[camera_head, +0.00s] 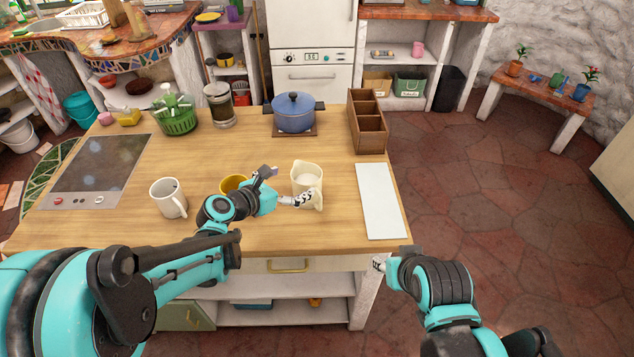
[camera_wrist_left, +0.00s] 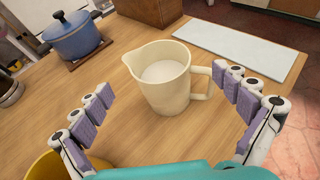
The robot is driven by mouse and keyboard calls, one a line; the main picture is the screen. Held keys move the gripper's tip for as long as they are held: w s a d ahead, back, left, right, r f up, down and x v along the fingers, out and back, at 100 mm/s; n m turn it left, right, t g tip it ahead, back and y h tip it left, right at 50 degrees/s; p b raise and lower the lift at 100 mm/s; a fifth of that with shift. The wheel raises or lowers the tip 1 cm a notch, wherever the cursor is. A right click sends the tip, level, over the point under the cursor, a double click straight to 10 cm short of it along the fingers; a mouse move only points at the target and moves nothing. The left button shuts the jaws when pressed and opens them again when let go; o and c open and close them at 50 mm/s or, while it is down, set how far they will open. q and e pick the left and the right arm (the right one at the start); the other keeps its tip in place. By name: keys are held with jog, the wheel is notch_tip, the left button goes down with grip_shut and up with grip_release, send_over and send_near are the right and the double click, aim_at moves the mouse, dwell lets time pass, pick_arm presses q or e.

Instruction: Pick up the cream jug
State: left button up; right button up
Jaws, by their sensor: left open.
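The cream jug (camera_head: 307,177) stands upright on the wooden counter, with white liquid inside. In the left wrist view the jug (camera_wrist_left: 165,88) is ahead, its spout to the left and its handle to the right. My left gripper (camera_head: 283,187) is beside the jug in the head view, its fingers partly in front of the jug's lower part. In the wrist view the left gripper's fingers (camera_wrist_left: 165,115) are spread apart with lilac pads, and the jug is between and beyond them, not gripped. My right gripper (camera_head: 380,264) is low, off the counter's front edge; its fingers are too small to judge.
A yellow cup (camera_head: 233,183) is close to my left wrist, with a white mug (camera_head: 168,198) to its left. A white board (camera_head: 380,201) lies right of the jug. A blue pot (camera_head: 294,113) and a wooden divided box (camera_head: 367,122) stand behind.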

aim_at(315, 170)
pick_arm(q)
jog(key=b+x, duration=0.2)
jog(key=x, duration=0.4)
jog(key=shift+w+d+r, duration=0.1)
jog(key=shift+w, duration=0.05)
jog(key=shift+c, duration=0.9)
jog(key=c, duration=1.8)
jog(key=shift+r, duration=0.1)
notch_tip(315, 170, up, 4)
jog(key=shift+p, duration=1)
jog(key=s+d+r+p, duration=0.4)
jog(key=s+d+r, duration=0.3)
jog(key=s, duration=0.1)
jog(key=shift+s+d, duration=0.25)
jog(key=shift+s, duration=0.15)
